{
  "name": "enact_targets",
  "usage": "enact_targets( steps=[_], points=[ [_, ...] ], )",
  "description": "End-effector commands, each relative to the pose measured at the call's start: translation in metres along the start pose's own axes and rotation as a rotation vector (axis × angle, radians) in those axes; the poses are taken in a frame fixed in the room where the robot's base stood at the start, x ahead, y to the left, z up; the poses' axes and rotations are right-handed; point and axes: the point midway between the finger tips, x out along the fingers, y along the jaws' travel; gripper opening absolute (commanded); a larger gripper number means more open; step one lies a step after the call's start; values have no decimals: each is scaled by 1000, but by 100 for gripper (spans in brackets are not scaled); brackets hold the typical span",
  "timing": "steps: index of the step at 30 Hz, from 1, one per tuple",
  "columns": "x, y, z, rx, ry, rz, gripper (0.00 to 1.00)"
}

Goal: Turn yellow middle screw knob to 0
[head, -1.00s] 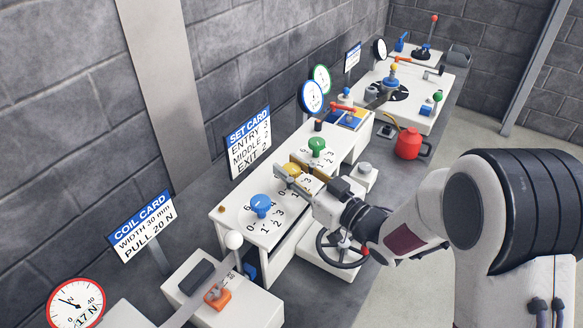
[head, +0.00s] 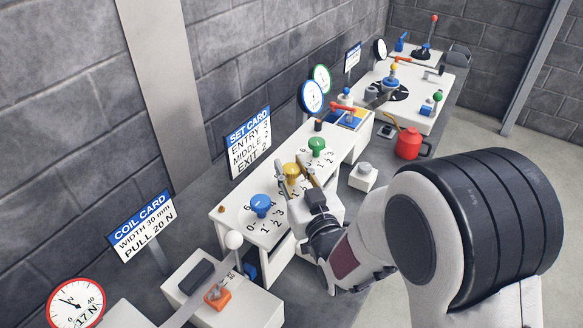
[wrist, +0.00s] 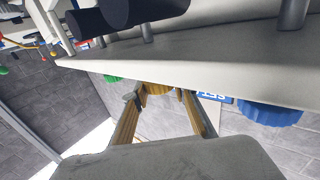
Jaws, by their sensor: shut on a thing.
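The yellow middle knob (head: 291,171) stands on the white rack top between the blue knob (head: 261,205) and the green knob (head: 317,145). My gripper (head: 295,177) is shut on the yellow knob, with a finger on either side of it. In the wrist view the two fingers (wrist: 160,97) flank the yellow knob (wrist: 158,88); the blue knob (wrist: 268,112) is at right and the green knob (wrist: 112,78) at left. My gripper hides part of the yellow knob's number scale, and I cannot tell its setting.
The set card (head: 249,142) stands behind the rack. The coil card (head: 141,225) is at left, near a white-ball lever (head: 234,240). A small white block with a grey knob (head: 363,177) is right of my gripper. A red can (head: 409,144) stands farther right.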

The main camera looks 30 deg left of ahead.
Motion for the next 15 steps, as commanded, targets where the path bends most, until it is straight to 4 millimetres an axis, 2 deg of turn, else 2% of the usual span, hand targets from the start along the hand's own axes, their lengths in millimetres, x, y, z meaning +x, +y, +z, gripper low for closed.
enact_targets(
  steps=[15],
  points=[
    [1,-2,-1,0,2,194,5]
  ],
)
